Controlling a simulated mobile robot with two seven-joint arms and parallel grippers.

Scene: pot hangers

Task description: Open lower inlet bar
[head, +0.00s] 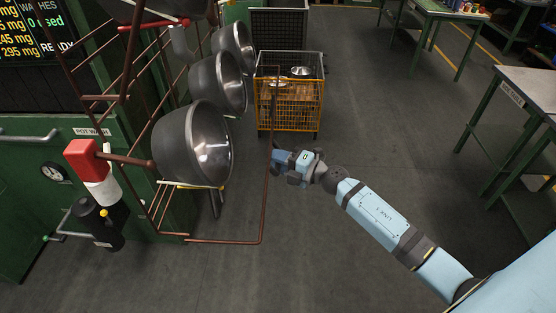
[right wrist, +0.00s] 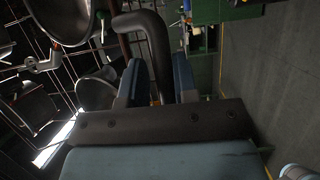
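The lower inlet bar (head: 225,242) appears to be the thin copper-brown bar that runs out from the rack's foot, bends, and goes back toward the wire basket. My right gripper (head: 277,156) is at the long outer stretch of this bar in the head view. In the right wrist view, a dark bent bar (right wrist: 158,45) runs down between the two blue fingers (right wrist: 160,82). The fingers sit close on both sides of it, with little or no gap, so the gripper looks shut on it. The exact contact is in shadow. My left gripper is not in view.
Steel pots (head: 192,145) hang on the copper rack at the left. A red-headed valve (head: 82,157) stands by the green cabinet. A yellow wire basket (head: 289,112) with lids stands behind the bar. Work tables (head: 530,95) are at the right; the floor between is clear.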

